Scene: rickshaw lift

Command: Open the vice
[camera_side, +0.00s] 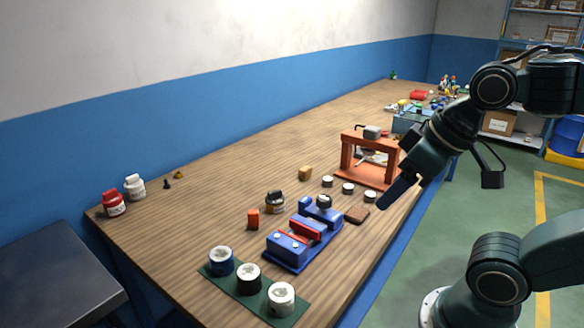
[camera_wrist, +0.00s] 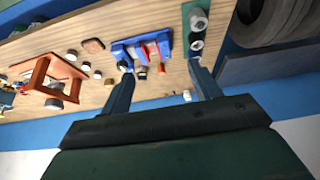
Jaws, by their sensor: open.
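The blue vice (camera_side: 305,232) stands on the wooden bench in the side view, with red pieces between its jaws. The vice also shows in the wrist view (camera_wrist: 128,44), near the top middle. Whether the vice jaws touch the red pieces is unclear.
A green mat (camera_side: 220,284) with three round cans lies in front of the vice. A dark jar (camera_side: 275,201) and orange cylinder (camera_side: 253,218) are left. The bench's left middle is clear.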

